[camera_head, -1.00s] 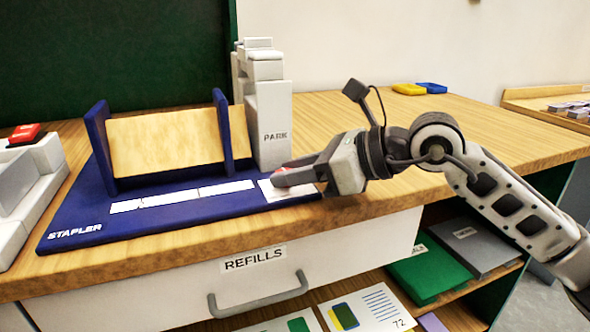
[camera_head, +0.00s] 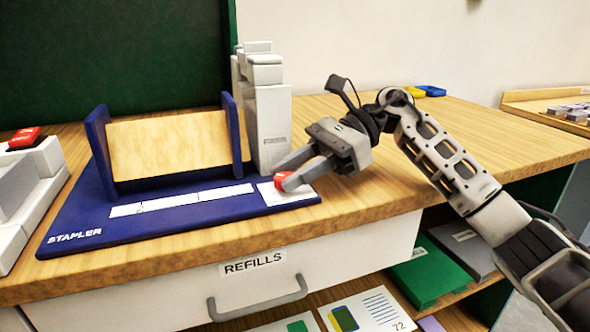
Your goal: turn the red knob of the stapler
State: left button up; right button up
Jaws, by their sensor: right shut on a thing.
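The blue stapler base (camera_head: 120,235), marked STAPLER, lies on the wooden table. The red knob (camera_head: 283,181) is at the base's front right corner, on a white plate (camera_head: 300,197). My right gripper (camera_head: 288,173) reaches in from the right and is shut on the red knob, one finger on either side. Part of the knob is hidden by the fingers. My left gripper is out of view.
A grey-white post (camera_head: 270,125) stands just behind the knob. A white device with a red button (camera_head: 24,137) stands at the left edge. The REFILLS drawer (camera_head: 190,285) is below the table edge. Table to the right is mostly clear.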

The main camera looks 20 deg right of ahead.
jog(key=n+g, duration=0.2)
jog(key=g, duration=0.1)
jog(key=shift+w+h, duration=0.2)
jog(key=shift+h, duration=0.2)
jog(key=shift+n+g, duration=0.3)
jog(key=shift+n, duration=0.3)
jog(key=shift+f, duration=0.1)
jog(key=o, duration=1)
jog(key=shift+c, duration=0.2)
jog(key=shift+d, duration=0.1)
